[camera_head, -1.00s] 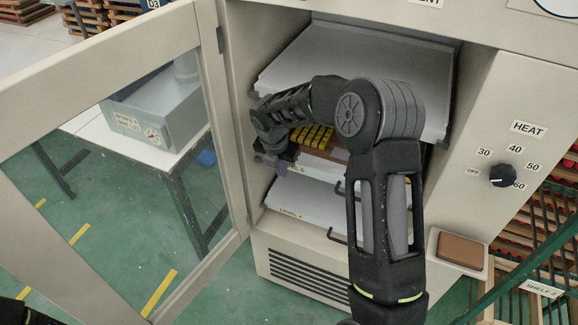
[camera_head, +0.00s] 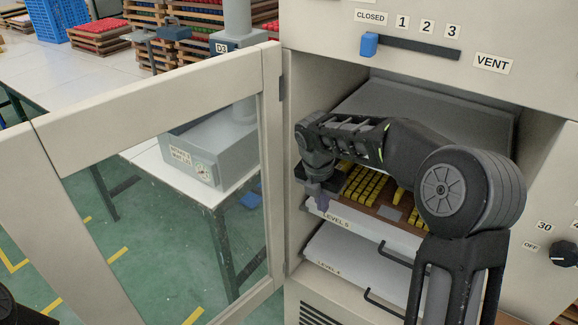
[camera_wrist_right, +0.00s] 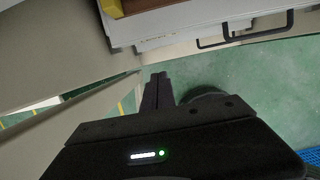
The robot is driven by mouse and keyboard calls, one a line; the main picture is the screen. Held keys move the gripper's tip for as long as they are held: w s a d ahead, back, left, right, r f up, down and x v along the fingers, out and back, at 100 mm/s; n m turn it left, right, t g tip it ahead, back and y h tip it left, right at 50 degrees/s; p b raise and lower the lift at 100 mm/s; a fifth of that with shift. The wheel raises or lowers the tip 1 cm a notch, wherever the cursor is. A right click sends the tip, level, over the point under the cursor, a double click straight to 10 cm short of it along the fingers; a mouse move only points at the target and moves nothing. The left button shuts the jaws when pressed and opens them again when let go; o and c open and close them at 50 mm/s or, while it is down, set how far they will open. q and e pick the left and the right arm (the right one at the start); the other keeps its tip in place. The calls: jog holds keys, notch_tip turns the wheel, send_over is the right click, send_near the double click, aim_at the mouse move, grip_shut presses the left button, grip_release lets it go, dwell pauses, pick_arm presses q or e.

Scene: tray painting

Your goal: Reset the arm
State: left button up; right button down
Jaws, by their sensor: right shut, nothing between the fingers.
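My right arm reaches across the open front of the heating cabinet (camera_head: 345,85). My right gripper (camera_head: 322,204) hangs at the left front edge of the shelf labelled LEVEL 5 (camera_head: 350,226). It is shut and empty. In the right wrist view its closed dark fingertips (camera_wrist_right: 158,78) point past the shelf edge (camera_wrist_right: 165,44), over green floor. A brown tray with yellow pieces (camera_head: 362,184) lies on the LEVEL 5 shelf, partly hidden by my arm. My left gripper is not in view; only a dark part of mine shows at the bottom left corner.
The glass cabinet door (camera_head: 275,180) stands open on the left, close to my right gripper. Black handles (camera_head: 385,305) stick out from the lower shelves. A vent slider (camera_head: 369,44) is above and a heat knob (camera_head: 564,254) is at the right. A table (camera_head: 75,85) stands behind the door.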

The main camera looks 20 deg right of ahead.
jog(key=s+a+f+m+y, duration=0.2)
jog(key=s+a+f+m, duration=0.25)
jog(key=a+f, duration=0.45)
jog(key=s+a+f+m+y, duration=0.3)
jog(key=a+f+m, duration=0.3)
jog(key=f, duration=0.6)
jog(key=s+a+f+m, duration=0.3)
jog(key=s+m, duration=0.2)
jog(key=s, duration=0.2)
jog(key=s+a+f+m+y, duration=0.1)
jog(key=s+a+f+m, duration=0.2)
jog(key=s+m, duration=0.3)
jog(key=s+a+f+m+g, duration=0.1)
jog(key=s+a+f+m, duration=0.2)
jog(key=s+f+m, duration=0.2)
jog(key=s, duration=0.2)
jog(key=shift+s+a+y, duration=0.3)
jog(key=shift+s, duration=0.05)
jog(key=shift+a+f, duration=0.1)
